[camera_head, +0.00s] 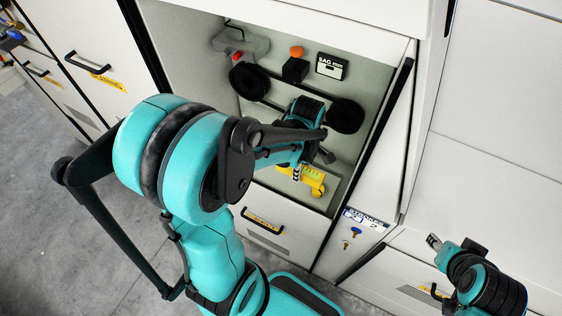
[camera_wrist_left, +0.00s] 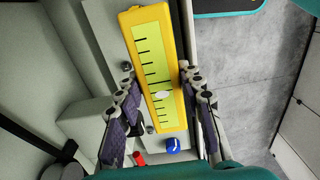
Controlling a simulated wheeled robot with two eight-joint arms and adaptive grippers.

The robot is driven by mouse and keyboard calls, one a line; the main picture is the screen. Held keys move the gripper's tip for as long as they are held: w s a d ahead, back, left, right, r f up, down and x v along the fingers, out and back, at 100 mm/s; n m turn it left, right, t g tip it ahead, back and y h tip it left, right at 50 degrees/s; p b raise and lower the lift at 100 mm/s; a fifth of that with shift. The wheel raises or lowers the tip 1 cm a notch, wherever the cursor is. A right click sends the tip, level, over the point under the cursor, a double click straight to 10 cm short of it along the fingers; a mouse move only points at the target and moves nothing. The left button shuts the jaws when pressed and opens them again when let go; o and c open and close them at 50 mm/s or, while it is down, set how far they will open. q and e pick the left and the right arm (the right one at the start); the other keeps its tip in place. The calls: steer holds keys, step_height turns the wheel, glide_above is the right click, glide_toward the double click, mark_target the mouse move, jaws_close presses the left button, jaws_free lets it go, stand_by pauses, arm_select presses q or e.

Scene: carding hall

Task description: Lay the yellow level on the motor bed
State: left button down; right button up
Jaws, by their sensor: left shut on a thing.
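The yellow level (camera_head: 304,180) is inside the open machine bay, low and near its front edge. In the left wrist view the level (camera_wrist_left: 158,70) has a yellow frame and a pale green face with black tick marks. My left gripper (camera_wrist_left: 160,97) is shut on it, one finger on each long side. In the head view the left gripper (camera_head: 299,172) is partly hidden by its arm. A pale ledge, seemingly the motor bed (camera_head: 334,187), lies around and beneath the level; I cannot tell whether they touch. My right gripper (camera_head: 436,243) is at lower right, away from the bay.
Black pulleys (camera_head: 345,116) with a belt, an orange-topped black part (camera_head: 295,68) and a grey box (camera_head: 240,43) are on the bay's back wall. The open door (camera_head: 375,160) bounds the bay at right. Keys (camera_head: 355,232) hang below a label. Grey floor is clear at left.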

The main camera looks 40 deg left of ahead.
arm_select(q)
steer(key=b, duration=0.2)
glide_above(271, 175)
step_height(271, 175, down, 7)
steer(key=shift+r, duration=0.15)
step_height(271, 175, down, 4)
steer(key=shift+r+b, duration=0.1)
steer(key=shift+b, duration=0.6)
steer(key=shift+s+f, duration=0.1)
steer(key=shift+f, duration=0.1)
steer(key=shift+f, duration=0.15)
steer(key=c, duration=1)
jaws_free()
